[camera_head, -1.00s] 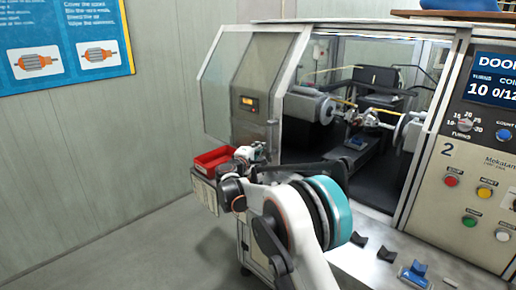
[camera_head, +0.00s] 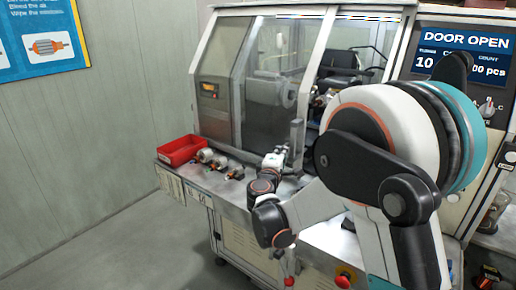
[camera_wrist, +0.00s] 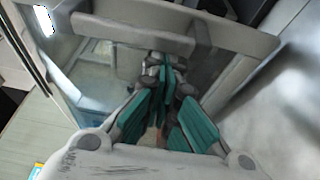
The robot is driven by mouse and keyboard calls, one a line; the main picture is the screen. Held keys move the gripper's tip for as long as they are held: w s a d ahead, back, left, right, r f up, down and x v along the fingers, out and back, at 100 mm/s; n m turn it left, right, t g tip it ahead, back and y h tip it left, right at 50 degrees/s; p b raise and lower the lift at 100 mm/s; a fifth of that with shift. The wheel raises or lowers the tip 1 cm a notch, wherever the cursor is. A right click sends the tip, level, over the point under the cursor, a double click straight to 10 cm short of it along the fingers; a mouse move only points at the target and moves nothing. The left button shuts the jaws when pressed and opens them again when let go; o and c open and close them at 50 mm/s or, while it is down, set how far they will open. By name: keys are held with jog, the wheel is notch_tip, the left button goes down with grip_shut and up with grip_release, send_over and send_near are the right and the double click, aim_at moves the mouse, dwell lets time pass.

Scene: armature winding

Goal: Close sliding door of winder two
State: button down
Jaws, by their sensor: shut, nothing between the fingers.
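The sliding door (camera_head: 262,112) of the winder is a glass panel in a grey frame. It covers the left part of the front opening, and the right part stays open behind my arm. A grey upright handle (camera_head: 297,135) stands on the door's right side. My gripper (camera_head: 277,158) is shut and empty, low in front of the door and just left of the handle. In the wrist view, my green-padded fingers (camera_wrist: 165,75) point at a grey bar (camera_wrist: 130,35), close to it; contact is unclear. The display (camera_head: 466,41) reads DOOR OPEN.
A red bin (camera_head: 181,150) and several small armatures (camera_head: 212,158) sit on the ledge left of my gripper. A red knob (camera_head: 344,277) is at the machine's lower front. My arm hides much of the opening and control panel. Floor at left is clear.

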jog(key=s+d+b, duration=0.1)
jog(key=s+d, duration=0.5)
jog(key=d, duration=0.3)
jog(key=s+d+b, duration=0.1)
jog(key=s+d, duration=0.5)
jog(key=d, duration=0.3)
jog(key=shift+s+d, duration=0.15)
jog(key=shift+s, duration=0.05)
